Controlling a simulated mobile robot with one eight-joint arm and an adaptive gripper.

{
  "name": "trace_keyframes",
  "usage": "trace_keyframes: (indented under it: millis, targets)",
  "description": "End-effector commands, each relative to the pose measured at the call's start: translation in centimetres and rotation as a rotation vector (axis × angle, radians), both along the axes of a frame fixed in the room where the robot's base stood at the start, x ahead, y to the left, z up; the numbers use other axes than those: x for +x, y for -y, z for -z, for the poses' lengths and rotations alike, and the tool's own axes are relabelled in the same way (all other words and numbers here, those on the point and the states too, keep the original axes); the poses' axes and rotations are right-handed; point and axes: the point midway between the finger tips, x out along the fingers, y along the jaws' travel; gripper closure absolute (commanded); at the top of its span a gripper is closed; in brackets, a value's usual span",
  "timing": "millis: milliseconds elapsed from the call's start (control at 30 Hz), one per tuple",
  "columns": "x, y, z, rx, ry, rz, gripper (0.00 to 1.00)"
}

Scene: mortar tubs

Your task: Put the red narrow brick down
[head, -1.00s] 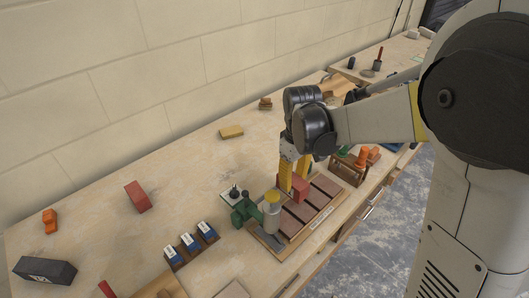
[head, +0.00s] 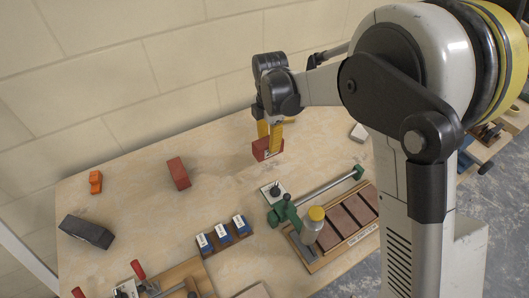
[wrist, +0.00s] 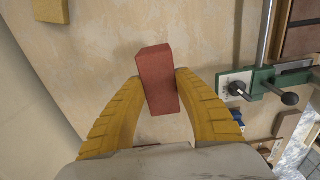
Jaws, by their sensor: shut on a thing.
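The red narrow brick (head: 265,149) is between the yellow fingers of my gripper (head: 269,138), over the back part of the workbench (head: 130,205). In the wrist view, the fingers of my gripper (wrist: 160,82) press on both long sides of the brick (wrist: 157,70), which points away from the palm, slightly tilted. It is at or just above the bench top; I cannot tell whether it touches.
The bench around the held brick is clear. In front stand a green clamp (head: 287,212) and a rack of dark red bricks (head: 342,219). Blue-labelled blocks (head: 222,234), a black block (head: 87,231) and an orange piece (head: 95,181) lie left. The wall (head: 110,95) rises behind.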

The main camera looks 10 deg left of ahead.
Motion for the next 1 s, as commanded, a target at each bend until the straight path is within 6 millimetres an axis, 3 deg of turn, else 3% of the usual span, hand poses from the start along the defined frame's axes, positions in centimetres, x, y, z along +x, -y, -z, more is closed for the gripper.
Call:
trace_keyframes:
  millis: [100,233,367,600,967,1000]
  targets:
    - [0.8,-2.0,1.5,0.000,0.000,-0.001,1.00]
    - [1.2,-3.1,2.1,0.000,0.000,0.002,1.00]
    - [1.3,-3.3,2.8,0.000,0.000,0.003,1.00]
    - [1.2,-3.2,6.2,0.000,0.000,0.003,1.00]
    - [1.2,-3.2,6.5,0.000,0.000,0.003,1.00]
    - [1.2,-3.2,6.5,0.000,0.000,0.003,0.56]
